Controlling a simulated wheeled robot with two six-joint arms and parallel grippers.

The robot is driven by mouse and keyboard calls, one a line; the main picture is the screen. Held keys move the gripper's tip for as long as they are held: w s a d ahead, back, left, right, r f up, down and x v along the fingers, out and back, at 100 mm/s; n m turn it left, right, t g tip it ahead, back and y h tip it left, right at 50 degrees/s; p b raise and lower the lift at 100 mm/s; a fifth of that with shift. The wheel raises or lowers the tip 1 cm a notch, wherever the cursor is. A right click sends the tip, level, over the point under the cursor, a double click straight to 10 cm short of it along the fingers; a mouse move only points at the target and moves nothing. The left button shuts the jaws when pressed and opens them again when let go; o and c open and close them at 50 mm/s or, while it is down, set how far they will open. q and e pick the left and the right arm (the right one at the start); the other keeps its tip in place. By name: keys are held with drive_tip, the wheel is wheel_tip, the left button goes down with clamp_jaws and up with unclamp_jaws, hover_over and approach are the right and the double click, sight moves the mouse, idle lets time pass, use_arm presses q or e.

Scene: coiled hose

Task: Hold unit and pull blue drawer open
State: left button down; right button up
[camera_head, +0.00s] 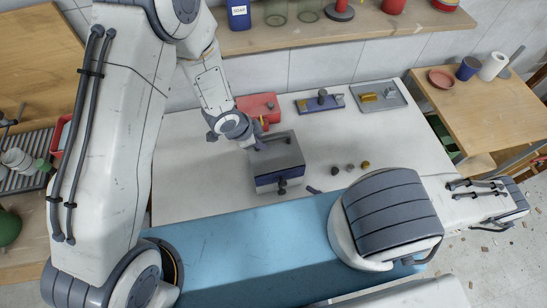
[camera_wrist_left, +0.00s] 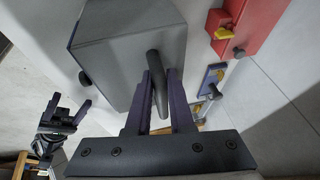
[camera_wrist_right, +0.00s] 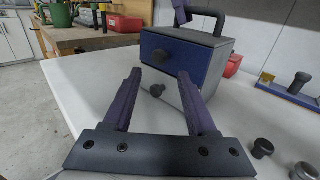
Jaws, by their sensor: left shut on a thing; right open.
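The unit (camera_head: 276,150) is a grey box with a top handle on the white table. Its blue drawer front (camera_head: 270,186) faces me and looks shut. My left gripper (camera_head: 257,143) is shut on the dark top handle (camera_wrist_left: 155,70), with a finger on each side of it. In the right wrist view, the blue drawer (camera_wrist_right: 180,62) has a dark knob (camera_wrist_right: 160,55). A second rounded knob (camera_wrist_right: 157,91) shows below it; I cannot tell what it is fixed to. My right gripper (camera_wrist_right: 160,103) is open and empty, in front of the drawer, its fingertips apart from the knob.
Several small knobs (camera_head: 350,168) lie on the table right of the unit. A red box (camera_head: 258,105), a blue tray (camera_head: 320,104) and a grey tray (camera_head: 380,97) stand behind. The table's front left is clear.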

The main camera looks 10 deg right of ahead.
sight(285, 185)
drive_tip(key=x, duration=0.7)
idle(0.4)
drive_tip(key=c, duration=0.7)
drive_tip(key=shift+w, duration=0.1)
clamp_jaws()
